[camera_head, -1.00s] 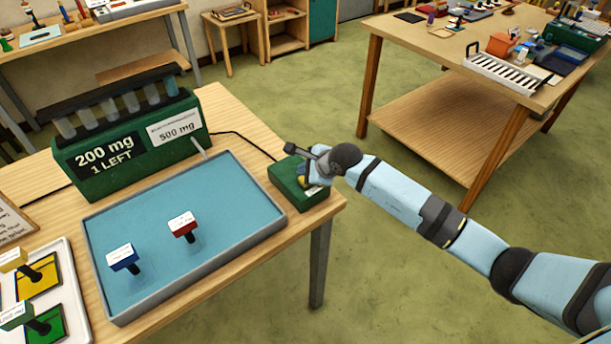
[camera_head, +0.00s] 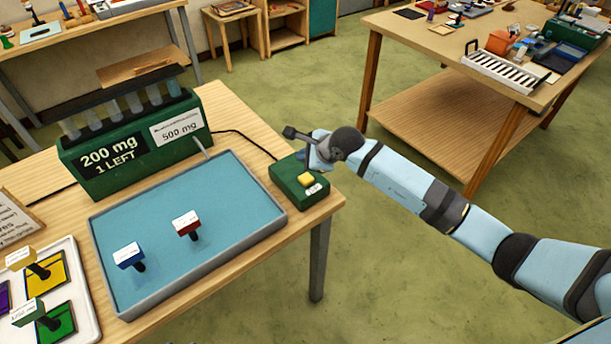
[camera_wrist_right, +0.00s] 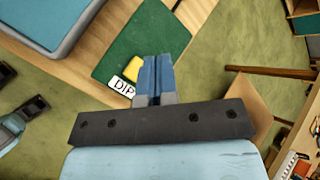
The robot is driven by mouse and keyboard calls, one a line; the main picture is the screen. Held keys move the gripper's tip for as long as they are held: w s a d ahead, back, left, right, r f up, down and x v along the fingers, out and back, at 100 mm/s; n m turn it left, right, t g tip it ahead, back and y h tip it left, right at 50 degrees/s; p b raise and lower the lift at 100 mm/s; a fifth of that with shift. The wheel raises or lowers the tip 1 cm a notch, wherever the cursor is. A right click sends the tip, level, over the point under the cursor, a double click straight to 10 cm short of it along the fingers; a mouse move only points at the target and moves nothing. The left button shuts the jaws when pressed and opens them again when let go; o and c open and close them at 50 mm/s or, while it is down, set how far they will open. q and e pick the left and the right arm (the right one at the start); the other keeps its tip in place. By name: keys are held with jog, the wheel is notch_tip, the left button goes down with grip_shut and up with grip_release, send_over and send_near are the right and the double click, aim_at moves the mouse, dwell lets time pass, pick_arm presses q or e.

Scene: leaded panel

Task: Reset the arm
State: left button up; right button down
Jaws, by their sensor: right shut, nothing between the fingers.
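My right arm comes in from the right in the head view. Its gripper (camera_head: 318,158) is above the back right edge of a green box with a yellow button (camera_head: 306,179). In the right wrist view the shut blue fingers (camera_wrist_right: 155,75) are empty and appear over the green box (camera_wrist_right: 150,40), beside the yellow button (camera_wrist_right: 132,68). A label reading "DIP" (camera_wrist_right: 122,86) is on the box. I cannot tell the exact height of the fingertips above it. My left gripper does not show in the head view.
A blue tray (camera_head: 245,165) holds a blue-based stamp (camera_head: 128,256) and a red-based stamp (camera_head: 187,224). A green dispenser (camera_head: 90,180) reads "200 mg 1 LEFT". A white board with coloured squares (camera_head: 85,310) is at lower left. A wooden table (camera_head: 400,40) stands behind right; floor lies between.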

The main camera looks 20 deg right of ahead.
dwell(0.3)
jog(key=s+a, duration=0.1)
jog(key=s+a+f+m+y, duration=0.1)
jog(key=s+a+y, duration=0.1)
jog(key=shift+a+f+g, duration=0.15)
jog(key=shift+f+g, duration=0.1)
jog(key=shift+g, duration=0.05)
jog(key=s+a+r+m+t+y, duration=0.1)
jog(key=s+a+m+t+y, duration=0.2)
jog(key=s+m, duration=0.45)
jog(key=s+a+m+t+y, duration=0.2)
jog(key=s+m+y, duration=0.25)
jog(key=m, duration=0.55)
jog(key=s+d+f+m+h, duration=0.3)
jog(key=s+m, duration=0.3)
jog(key=m, duration=0.4)
jog(key=s+d+f+m+h, duration=0.3)
jog(key=s+f+m, duration=0.3)
jog(key=m, duration=0.4)
jog(key=s+d+f+m+g+h, duration=0.1)
jog(key=s+d+f+m+h, duration=0.2)
jog(key=m, duration=0.7)
jog(key=s+f+h, duration=0.2)
jog(key=s, duration=0.2)
jog(key=shift+s, duration=0.15)
jog(key=shift+d, duration=0.1)
dwell(1.7)
